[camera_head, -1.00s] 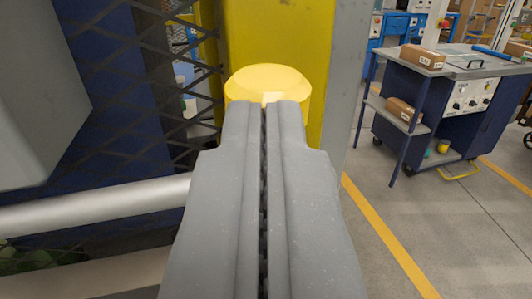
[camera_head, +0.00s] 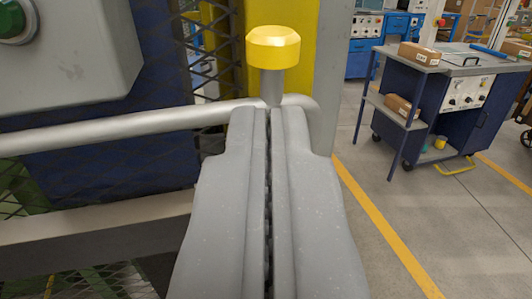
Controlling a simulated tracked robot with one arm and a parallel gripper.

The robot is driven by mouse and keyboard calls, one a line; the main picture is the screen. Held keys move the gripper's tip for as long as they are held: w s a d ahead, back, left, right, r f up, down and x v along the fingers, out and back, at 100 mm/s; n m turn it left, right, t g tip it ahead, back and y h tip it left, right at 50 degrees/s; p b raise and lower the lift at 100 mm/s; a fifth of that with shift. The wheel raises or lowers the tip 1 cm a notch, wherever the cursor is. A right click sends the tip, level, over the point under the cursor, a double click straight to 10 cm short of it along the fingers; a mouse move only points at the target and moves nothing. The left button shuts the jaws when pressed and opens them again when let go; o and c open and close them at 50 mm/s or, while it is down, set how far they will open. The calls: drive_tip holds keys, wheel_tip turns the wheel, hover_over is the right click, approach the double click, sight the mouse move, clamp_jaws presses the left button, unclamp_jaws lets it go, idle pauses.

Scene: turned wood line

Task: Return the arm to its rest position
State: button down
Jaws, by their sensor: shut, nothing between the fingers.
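My gripper (camera_head: 268,112) is in the lower middle of the head camera view. Its two grey fingers are pressed together along their length, with nothing between them. A yellow knob (camera_head: 273,47) on a short grey stem stands just beyond the fingertips. The fingertips point at the lower end of the stem and hide where it ends; I cannot tell whether they touch it.
A grey pipe rail (camera_head: 110,131) runs from the left to behind my fingertips. A grey box with a green button (camera_head: 14,22) is at the upper left. A blue cart (camera_head: 440,105) with brown boxes stands at the right. The floor beside the yellow line (camera_head: 385,235) is clear.

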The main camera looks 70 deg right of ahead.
drive_tip(key=b+v, duration=0.1)
drive_tip(key=v, duration=0.6)
drive_tip(key=w+a+r+n+t+y+b, duration=0.25)
drive_tip(key=w+a+r+t+y, duration=0.25)
drive_tip(key=w+r+t, duration=0.5)
drive_tip(key=s+a+r+n+t+y+b, duration=0.15)
drive_tip(key=a+r+y, duration=0.25)
drive_tip(key=r, duration=0.4)
drive_tip(key=s+a+r+n+t+y+b, duration=0.1)
drive_tip(key=a+r+n+y, duration=0.15)
drive_tip(key=r, duration=0.55)
drive_tip(key=s+a+r+n+y+b, duration=0.3)
drive_tip(key=s+a+r+n+y, duration=0.45)
drive_tip(key=s+r, duration=0.35)
drive_tip(key=s+d+f+g+b, duration=0.1)
drive_tip(key=s+d, duration=0.1)
drive_tip(key=s, duration=0.5)
drive_tip(key=s+d+f+g+h+b, duration=0.1)
drive_tip(key=s+d+g, duration=0.1)
drive_tip(key=s, duration=0.6)
drive_tip(key=shift+d+f+n, duration=0.2)
drive_tip(key=shift+f+n, duration=0.1)
drive_tip(key=shift+f, duration=0.05)
